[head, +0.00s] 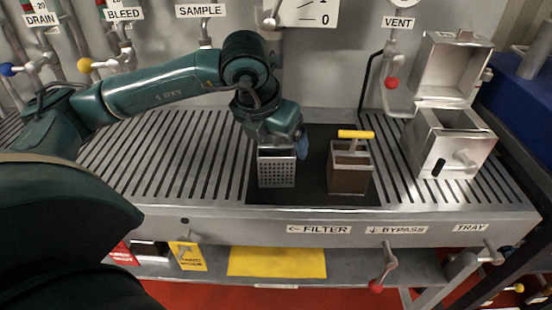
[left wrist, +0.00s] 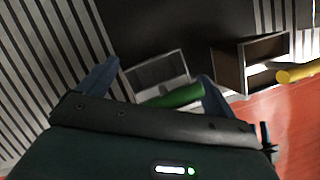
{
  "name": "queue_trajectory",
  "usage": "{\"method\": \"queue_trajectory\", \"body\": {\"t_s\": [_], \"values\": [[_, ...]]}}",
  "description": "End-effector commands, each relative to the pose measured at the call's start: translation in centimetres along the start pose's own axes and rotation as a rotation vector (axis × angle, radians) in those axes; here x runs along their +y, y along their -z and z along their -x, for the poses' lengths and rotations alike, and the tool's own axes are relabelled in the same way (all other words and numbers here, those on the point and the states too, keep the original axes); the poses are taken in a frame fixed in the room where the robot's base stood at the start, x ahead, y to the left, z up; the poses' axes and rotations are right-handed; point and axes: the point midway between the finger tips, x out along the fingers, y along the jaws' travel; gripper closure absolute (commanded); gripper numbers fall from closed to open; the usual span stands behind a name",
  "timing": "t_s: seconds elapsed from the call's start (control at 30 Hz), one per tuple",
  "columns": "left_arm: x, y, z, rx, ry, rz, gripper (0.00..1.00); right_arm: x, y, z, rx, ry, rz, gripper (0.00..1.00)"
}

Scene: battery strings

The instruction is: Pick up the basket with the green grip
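The basket with the green grip is a small perforated metal box (head: 277,172) on the dark mat in the head view. Its green grip (left wrist: 176,97) shows in the left wrist view; my gripper hides it in the head view. My left gripper (head: 283,146) is directly above this basket, pointing down. In the left wrist view its two blue fingers are spread, with the green grip in the space between them (left wrist: 160,72). I cannot tell whether either finger touches it. My right gripper is in neither view.
A brown-sided basket with a yellow grip (head: 357,134) stands close on the right. Further right is an open metal box (head: 452,140) with its lid up. The slatted bench (head: 165,160) is clear on the left. Valves and pipes line the back panel.

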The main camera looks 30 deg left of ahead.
Motion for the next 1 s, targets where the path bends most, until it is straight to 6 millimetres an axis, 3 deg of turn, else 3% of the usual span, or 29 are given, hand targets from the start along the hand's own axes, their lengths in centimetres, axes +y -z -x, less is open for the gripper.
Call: {"method": "queue_trajectory", "body": {"t_s": [0.6, 0.87, 1.0], "values": [[0.0, 0.0, 0.0, 0.0, 0.0, 0.0, 0.59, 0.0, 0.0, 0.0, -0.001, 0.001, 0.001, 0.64], [0.0, -0.1, 0.2, -0.002, 0.001, 0.0, 0.59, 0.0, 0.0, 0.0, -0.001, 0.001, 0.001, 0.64], [0.0, -0.8, 1.6, -0.006, 0.001, 0.001, 0.59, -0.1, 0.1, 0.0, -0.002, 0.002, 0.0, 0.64]]}}
